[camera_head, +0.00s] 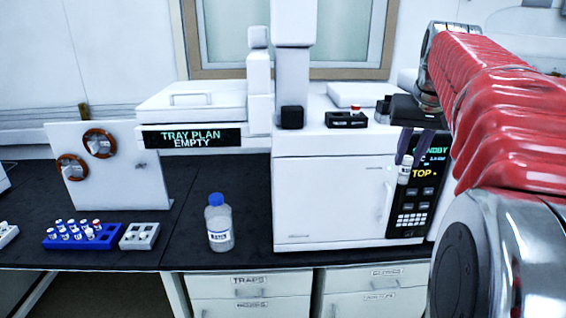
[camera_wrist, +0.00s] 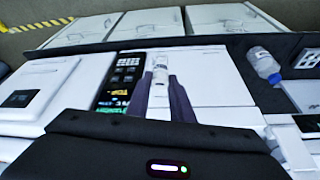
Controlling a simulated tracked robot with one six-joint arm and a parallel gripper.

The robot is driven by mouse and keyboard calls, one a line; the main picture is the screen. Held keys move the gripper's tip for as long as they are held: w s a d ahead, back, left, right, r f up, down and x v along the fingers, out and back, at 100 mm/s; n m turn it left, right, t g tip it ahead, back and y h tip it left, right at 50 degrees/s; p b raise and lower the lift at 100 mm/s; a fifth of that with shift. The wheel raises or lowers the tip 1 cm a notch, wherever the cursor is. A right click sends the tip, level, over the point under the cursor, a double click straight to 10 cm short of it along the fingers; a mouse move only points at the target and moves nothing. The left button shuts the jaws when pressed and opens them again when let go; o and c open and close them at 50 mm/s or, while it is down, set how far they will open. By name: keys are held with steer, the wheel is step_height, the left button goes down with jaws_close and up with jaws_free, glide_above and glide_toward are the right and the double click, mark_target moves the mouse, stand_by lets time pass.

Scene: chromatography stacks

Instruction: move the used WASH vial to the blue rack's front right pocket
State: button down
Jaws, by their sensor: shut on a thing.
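My gripper (camera_head: 408,157) is shut on a small white-labelled vial (camera_head: 404,173), held upright in front of the white instrument's keypad panel. Its label is too small to read. In the wrist view the vial (camera_wrist: 160,76) sits between the tips of my gripper (camera_wrist: 160,88). The blue rack (camera_head: 75,245) stands far off at the left front of the bench, holding several vials, one with a red cap. I cannot tell clearly whether its front right pocket is empty.
A blue-capped bottle (camera_head: 219,228) stands between the blue rack and the white instrument (camera_head: 325,200). A small grey-white rack (camera_head: 139,236) sits right beside the blue rack. A black holder (camera_head: 346,121) lies on the instrument's top. Dark bench is clear behind the bottle.

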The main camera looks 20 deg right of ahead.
steer(key=w+a+f+n, duration=0.1)
steer(key=w+a+f, duration=0.3)
steer(key=f, duration=0.5)
steer(key=w+a+f, duration=0.2)
steer(key=w+f, duration=0.4)
steer(key=f, duration=0.3)
steer(key=w+a+f+n, duration=0.1)
steer(key=w+a+f, duration=0.35)
steer(key=f, duration=0.45)
steer(key=s+a+f+n+y, duration=0.1)
steer(key=s+a+f+n, duration=0.1)
steer(key=a+f, duration=0.8)
steer(key=s+a+f+n+y, duration=0.1)
steer(key=s+a+f+n, duration=0.1)
steer(key=a+f, duration=0.9)
step_height(320, 180, down, 2)
steer(key=shift+s+f+t, duration=0.1)
steer(key=shift+s+t, duration=0.3)
steer(key=shift+s, duration=0.3)
